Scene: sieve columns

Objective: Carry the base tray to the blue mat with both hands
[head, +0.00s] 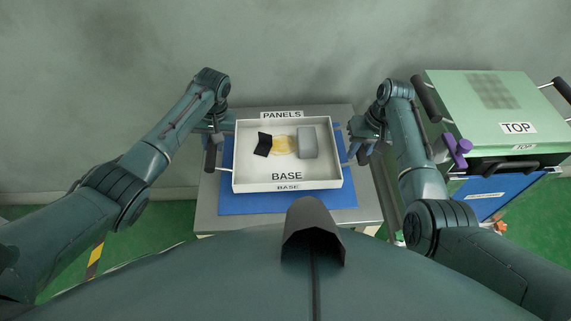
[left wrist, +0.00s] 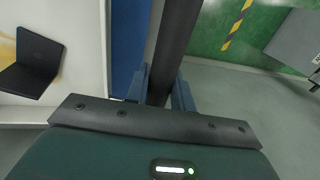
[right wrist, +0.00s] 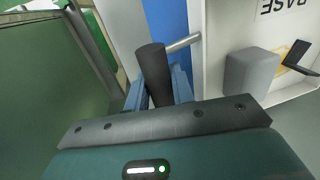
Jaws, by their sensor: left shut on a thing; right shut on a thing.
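My left gripper (head: 214,140) is shut on the tray's dark left handle (left wrist: 176,45). My right gripper (head: 362,142) is shut on its dark right handle (right wrist: 153,68).
The grey table (head: 208,209) has narrow bare margins around the mat. At the right stands a green-topped unit marked TOP (head: 460,100), with a purple clamp-like part (head: 457,148), close to my right arm. A wall is behind the table.

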